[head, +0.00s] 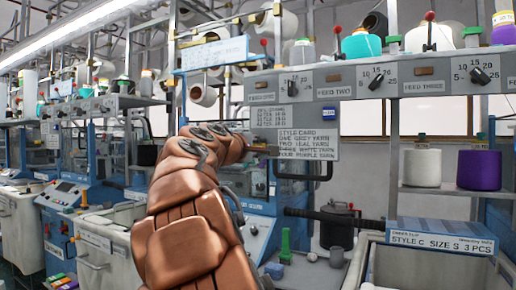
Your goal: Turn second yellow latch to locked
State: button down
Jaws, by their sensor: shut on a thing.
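My gripper (215,138) is at the end of my copper-coloured arm, in the middle of the head view. It is seen from behind, with dark linkage parts showing. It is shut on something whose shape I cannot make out. The gripper is in front of the blue and grey machine, left of the style card (306,144). A dark bracket-shaped bar (312,177) shows just right of it. No yellow latch can be clearly told apart; my arm and gripper cover part of the machine.
A grey panel with feed knobs (376,81) runs above. White and purple yarn cones (478,170) stand on a shelf at the right. A blue-lidded box (436,234) is at the lower right, near a dark canister (337,226). More machines and bins line the left.

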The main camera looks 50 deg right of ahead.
jog(key=c, duration=1.1)
grip_release()
jog(key=v, duration=1.2)
